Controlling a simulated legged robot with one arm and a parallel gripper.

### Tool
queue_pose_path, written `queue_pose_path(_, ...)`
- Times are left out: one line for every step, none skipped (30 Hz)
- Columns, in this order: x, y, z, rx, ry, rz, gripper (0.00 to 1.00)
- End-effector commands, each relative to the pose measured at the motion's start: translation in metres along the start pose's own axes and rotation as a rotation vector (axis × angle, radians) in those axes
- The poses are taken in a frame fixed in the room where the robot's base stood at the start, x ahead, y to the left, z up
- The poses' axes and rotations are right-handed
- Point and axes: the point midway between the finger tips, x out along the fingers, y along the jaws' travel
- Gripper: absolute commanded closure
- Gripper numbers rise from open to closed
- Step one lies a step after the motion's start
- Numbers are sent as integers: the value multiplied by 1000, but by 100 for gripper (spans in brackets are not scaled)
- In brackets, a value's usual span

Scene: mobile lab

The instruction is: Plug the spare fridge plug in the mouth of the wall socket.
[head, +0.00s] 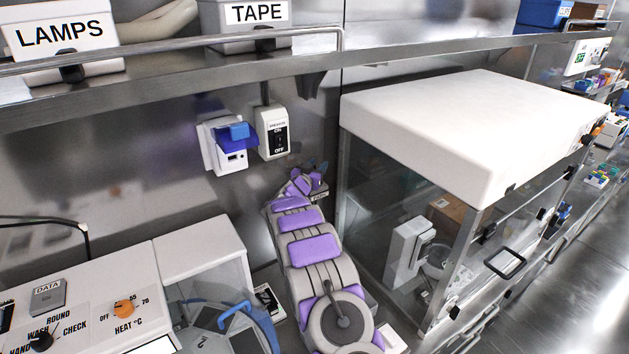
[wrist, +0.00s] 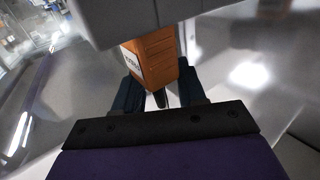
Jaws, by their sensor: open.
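The wall socket (head: 226,155) is a white box on the back wall with a blue flap, which appears raised above its face. My gripper (head: 308,182) is below and to the right of it, at the far end of my purple-padded arm. In the wrist view my gripper (wrist: 158,96) has its two dark fingers apart. An orange block with a white label (wrist: 150,57) shows between and beyond the fingers; it may be the spare fridge plug, but its label is unreadable. I cannot tell whether the fingers touch it. My arm hides that spot in the head view.
A switch box marked ON and OFF (head: 272,132) is right of the socket. A steel shelf (head: 190,68) overhangs both. A white-topped glass cabinet (head: 455,120) stands close on the right. A heater console (head: 110,300) and a clear-sided white box (head: 200,250) stand left.

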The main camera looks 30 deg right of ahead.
Motion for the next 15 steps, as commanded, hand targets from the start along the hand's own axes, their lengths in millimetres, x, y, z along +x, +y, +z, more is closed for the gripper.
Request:
queue_pose_path(0, 0, 0, 0, 0, 0, 60)
queue_pose_path(0, 0, 0, 0, 0, 0, 60)
queue_pose_path(0, 0, 0, 0, 1, 0, 60)
queue_pose_path(0, 0, -1, 1, 1, 0, 60)
queue_pose_path(0, 0, -1, 1, 1, 0, 60)
queue_pose_path(0, 0, -1, 1, 1, 0, 61)
queue_pose_path(0, 0, -1, 1, 1, 0, 64)
queue_pose_path(0, 0, -1, 1, 1, 1, 66)
queue_pose_path(0, 0, -1, 1, 1, 1, 70)
queue_pose_path(0, 0, -1, 1, 1, 1, 73)
queue_pose_path(0, 0, -1, 1, 2, 1, 76)
queue_pose_path(0, 0, -1, 1, 2, 1, 80)
queue_pose_path(0, 0, -1, 1, 2, 1, 83)
queue_pose_path(0, 0, -1, 1, 2, 1, 86)
queue_pose_path(0, 0, -1, 1, 2, 1, 89)
